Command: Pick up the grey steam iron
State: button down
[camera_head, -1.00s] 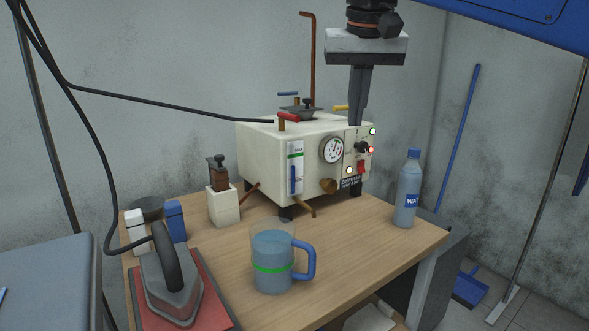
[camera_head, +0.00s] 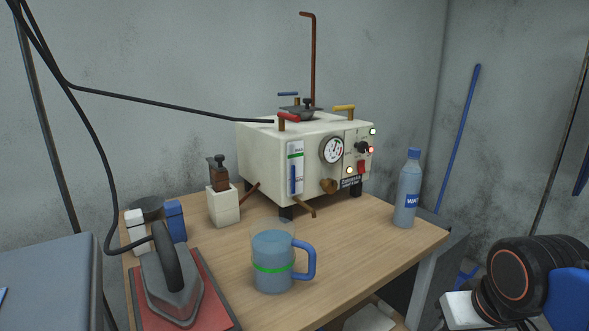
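The grey steam iron (camera_head: 172,287) rests on a red pad (camera_head: 210,316) at the front left of the wooden table. Its dark handle arches over the top, and a black hose runs up from it to the upper left. My gripper's fingers do not show; only a dark arm joint of mine with an orange ring (camera_head: 512,274) and blue parts is at the lower right. It is far to the right of the iron. A pale block beside that joint is cut off, and I cannot tell what part it is.
A clear mug of water (camera_head: 272,262) with a blue handle stands right of the iron. White and blue bottles (camera_head: 176,222) stand close behind it. A cream boiler (camera_head: 262,156) and a water bottle (camera_head: 407,190) stand farther off. A grey surface (camera_head: 50,282) is at left.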

aim_at(174, 288)
jog(key=u, duration=1.3)
